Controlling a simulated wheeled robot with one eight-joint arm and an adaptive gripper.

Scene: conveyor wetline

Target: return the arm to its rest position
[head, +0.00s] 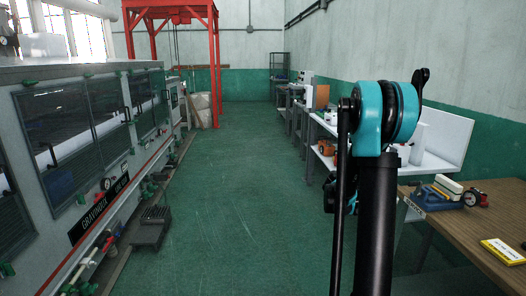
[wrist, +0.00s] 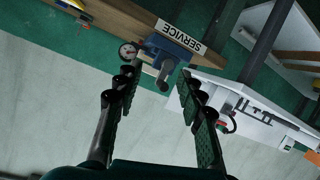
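My arm stands raised at the right of the head view, with its teal joint (head: 389,118) high over the floor beside the benches. My gripper (wrist: 158,80) shows in the wrist view with its two dark fingers apart and nothing held between them. The gripper's fingers cannot be made out in the head view, where the arm's own links stand in front.
A wooden bench (head: 443,229) at the right holds a blue vise (head: 430,198), also seen beyond my fingertips in the wrist view (wrist: 165,55), and a yellow box (head: 503,251). A grey machine (head: 75,190) lines the left. The green aisle (head: 235,190) between is clear.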

